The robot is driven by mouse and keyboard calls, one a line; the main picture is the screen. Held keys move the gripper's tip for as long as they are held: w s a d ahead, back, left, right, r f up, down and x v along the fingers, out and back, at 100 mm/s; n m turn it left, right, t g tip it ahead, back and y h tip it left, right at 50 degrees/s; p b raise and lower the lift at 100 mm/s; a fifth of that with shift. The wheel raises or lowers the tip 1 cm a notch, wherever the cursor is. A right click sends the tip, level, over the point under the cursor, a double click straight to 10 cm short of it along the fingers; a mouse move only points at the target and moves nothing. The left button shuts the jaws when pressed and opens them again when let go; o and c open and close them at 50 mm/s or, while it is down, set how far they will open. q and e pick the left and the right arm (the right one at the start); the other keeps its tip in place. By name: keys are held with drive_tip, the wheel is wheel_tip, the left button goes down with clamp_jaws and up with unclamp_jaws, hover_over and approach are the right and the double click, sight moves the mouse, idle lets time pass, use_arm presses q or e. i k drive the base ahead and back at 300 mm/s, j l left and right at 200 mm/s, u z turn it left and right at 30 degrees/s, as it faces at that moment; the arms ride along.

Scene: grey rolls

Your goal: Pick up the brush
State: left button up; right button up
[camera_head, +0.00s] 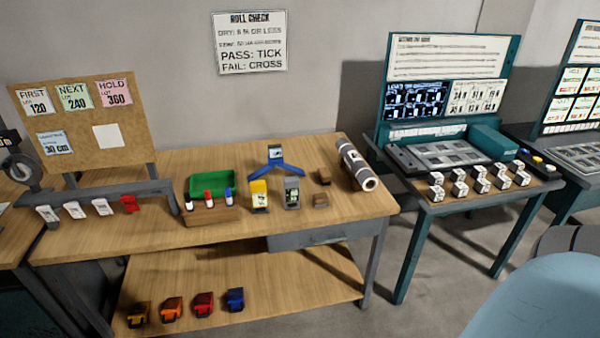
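No brush can be made out for certain. Neither of my grippers is in view.
On the table stand a green tray (212,184), a wooden holder (211,215) with markers, a yellow device (259,195), a grey device (291,192) and a blue stand (275,162). Several coloured items lie on the lower shelf (270,280). A teal desk (440,205) stands right.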

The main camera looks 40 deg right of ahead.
sight(325, 178)
drive_tip(key=k+l+u, duration=0.1)
drive_tip(key=l+u, duration=0.35)
drive_tip(key=l, duration=0.6)
drive_tip(key=l+u, duration=0.1)
drive_tip(key=l, duration=0.45)
drive_tip(key=k+l+u, duration=0.1)
drive_tip(key=l, duration=0.45)
drive_tip(key=k, duration=0.05)
